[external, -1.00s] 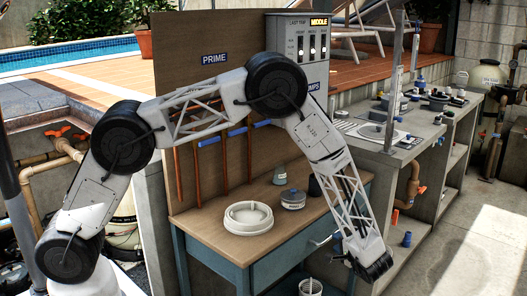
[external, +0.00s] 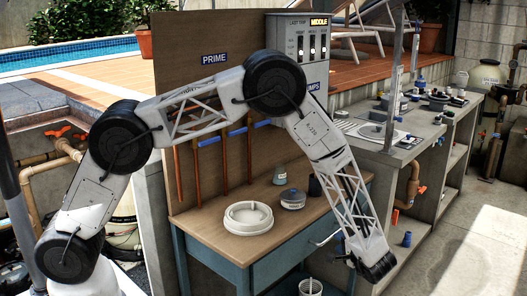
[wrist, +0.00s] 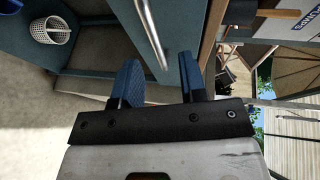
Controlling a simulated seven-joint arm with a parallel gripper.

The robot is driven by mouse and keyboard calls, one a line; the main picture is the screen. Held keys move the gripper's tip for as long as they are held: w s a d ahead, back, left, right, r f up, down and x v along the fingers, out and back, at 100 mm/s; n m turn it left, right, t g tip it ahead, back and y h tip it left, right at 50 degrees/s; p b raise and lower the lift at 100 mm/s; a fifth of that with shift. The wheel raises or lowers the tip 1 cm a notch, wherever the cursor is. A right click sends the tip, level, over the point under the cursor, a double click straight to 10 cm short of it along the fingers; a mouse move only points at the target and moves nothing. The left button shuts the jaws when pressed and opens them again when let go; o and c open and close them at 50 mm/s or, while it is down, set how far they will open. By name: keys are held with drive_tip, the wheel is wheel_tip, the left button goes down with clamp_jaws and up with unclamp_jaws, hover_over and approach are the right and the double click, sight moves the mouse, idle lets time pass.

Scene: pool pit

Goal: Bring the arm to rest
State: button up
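My arm reaches out over the wooden bench (external: 215,224) and bends down past its right front edge. My gripper (external: 372,276) hangs in front of the bench, low and to the right in the external view. In the wrist view my gripper (wrist: 160,80) shows two blue fingers held apart with nothing between them. A metal handle (wrist: 150,35) on the bench front is just beyond the fingers; I cannot tell whether they touch it.
A white ring-shaped lid (external: 247,218), a small lidded pot (external: 293,199) and a flask (external: 280,174) stand on the bench. A white basket (wrist: 50,30) sits below. A concrete counter (external: 400,135) stands to the right. The floor (external: 450,225) at the right is clear.

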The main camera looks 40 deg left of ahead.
drive_tip(key=s+a+r+g, duration=0.1)
drive_tip(key=a+r, duration=0.3)
drive_tip(key=r, duration=0.1)
drive_tip(key=s+a+r+n+g+h, duration=0.1)
drive_tip(key=a+r+g, duration=0.1)
drive_tip(key=a+r, duration=0.2)
drive_tip(key=a+r+g+h, duration=0.1)
drive_tip(key=a+r, duration=0.2)
drive_tip(key=r, duration=0.3)
drive_tip(key=shift+s+a+r+n, duration=0.1)
drive_tip(key=shift+s+a+n, duration=0.2)
drive_tip(key=shift+s+a, duration=0.1)
drive_tip(key=s+a+r+n+g+h, duration=0.25)
drive_tip(key=s+a+r+h, duration=0.55)
drive_tip(key=s+a+r, duration=1.2)
drive_tip(key=s+a+r+t+h, duration=0.1)
drive_tip(key=s+r+h, duration=0.1)
drive_tip(key=s, duration=0.7)
drive_tip(key=s+a+r+t+h, duration=0.2)
drive_tip(key=s+r, duration=0.1)
drive_tip(key=s, duration=0.7)
drive_tip(key=shift+a+m+h, duration=0.25)
drive_tip(key=shift+m+h, duration=0.1)
drive_tip(key=shift+h, duration=0.05)
